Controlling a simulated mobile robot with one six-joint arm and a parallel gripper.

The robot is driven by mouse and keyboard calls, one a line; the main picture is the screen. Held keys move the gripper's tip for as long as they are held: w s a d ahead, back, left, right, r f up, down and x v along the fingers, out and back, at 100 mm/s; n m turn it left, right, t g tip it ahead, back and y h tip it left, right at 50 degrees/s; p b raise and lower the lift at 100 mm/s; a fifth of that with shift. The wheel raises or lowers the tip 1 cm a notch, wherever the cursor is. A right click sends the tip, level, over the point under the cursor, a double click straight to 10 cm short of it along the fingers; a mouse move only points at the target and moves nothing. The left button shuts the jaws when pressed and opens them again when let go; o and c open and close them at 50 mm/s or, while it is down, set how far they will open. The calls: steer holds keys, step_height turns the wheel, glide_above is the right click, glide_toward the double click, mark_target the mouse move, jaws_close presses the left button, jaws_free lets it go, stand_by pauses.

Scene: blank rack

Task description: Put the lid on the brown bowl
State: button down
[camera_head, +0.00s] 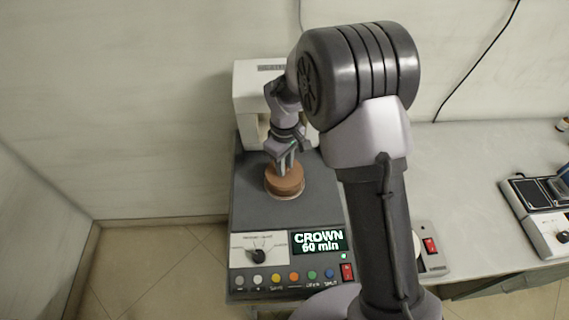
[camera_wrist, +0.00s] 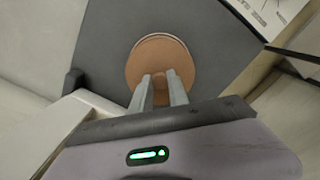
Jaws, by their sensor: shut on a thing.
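A brown round lid (camera_head: 284,177) is at my gripper (camera_head: 284,167) in the head view, over the grey top of the machine. The lid also shows as a brown disc in the wrist view (camera_wrist: 160,52), with my gripper's two fingers (camera_wrist: 160,84) shut on its knob. The knob is mostly hidden between the fingers. A lighter round edge (camera_head: 286,195) shows just below the lid, seemingly the brown bowl's rim or base. The bowl is largely covered by the lid, and I cannot tell whether the lid rests fully on it.
The machine's grey plate (camera_head: 247,192) has a front panel with a dial (camera_head: 259,255), buttons and a lit display (camera_head: 319,241). A white housing (camera_head: 250,105) stands behind the plate.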

steer(key=shift+f, duration=0.35)
stand_by(0.4)
steer(key=c, duration=1.2)
jaws_free()
steer(key=shift+o, duration=0.5)
steer(key=o, duration=0.4)
step_height(320, 180, up, 7)
steer(key=p, duration=0.5)
steer(key=shift+r+p, duration=0.1)
steer(key=shift+p, duration=0.2)
